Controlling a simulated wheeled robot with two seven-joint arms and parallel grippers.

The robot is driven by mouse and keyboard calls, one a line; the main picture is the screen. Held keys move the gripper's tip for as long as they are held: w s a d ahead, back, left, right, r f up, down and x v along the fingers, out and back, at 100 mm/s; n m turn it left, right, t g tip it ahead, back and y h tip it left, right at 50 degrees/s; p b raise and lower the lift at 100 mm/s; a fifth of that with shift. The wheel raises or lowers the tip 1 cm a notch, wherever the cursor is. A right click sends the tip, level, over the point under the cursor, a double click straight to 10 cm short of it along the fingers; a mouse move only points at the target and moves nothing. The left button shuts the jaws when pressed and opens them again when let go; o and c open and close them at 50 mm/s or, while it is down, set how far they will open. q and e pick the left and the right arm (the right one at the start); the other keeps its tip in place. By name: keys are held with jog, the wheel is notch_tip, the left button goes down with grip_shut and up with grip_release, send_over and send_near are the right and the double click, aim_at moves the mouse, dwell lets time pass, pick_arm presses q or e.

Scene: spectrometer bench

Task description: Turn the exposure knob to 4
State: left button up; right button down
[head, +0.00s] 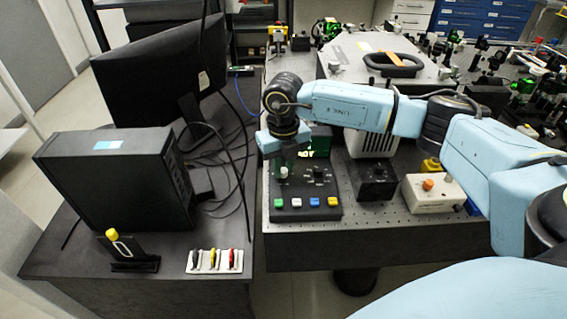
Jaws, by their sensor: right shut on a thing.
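A black control box (304,211) stands on the optical bench, with a row of coloured buttons along its front. A light knob (283,172) sits at the upper left of its panel. A dark knob (319,175) with small markings round it sits to the right. My right gripper (284,163) points down over the light knob and is shut on it; the arm partly hides the contact. The labels and numbers are too small to read, so I cannot tell the knob's setting. My left gripper is not in view.
A black box (374,183) and a white box with an orange knob (428,190) stand to the right. A monitor (165,75) and a dark computer case (115,180) stand on the left desk.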

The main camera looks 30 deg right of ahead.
aim_at(283, 170)
jog(key=m+p, duration=0.1)
jog(key=m, duration=0.4)
jog(key=shift+r+m+p, duration=0.1)
jog(key=shift+m+p, duration=0.2)
jog(key=m+p, duration=0.1)
jog(key=m, duration=0.3)
jog(key=shift+m+p, duration=0.3)
jog(key=shift+p, duration=0.1)
jog(key=shift+m, duration=0.3)
jog(key=c, duration=1.3)
grip_release()
notch_tip(283, 170, up, 13)
jog(key=shift+r, duration=0.15)
jog(key=shift+a, duration=0.1)
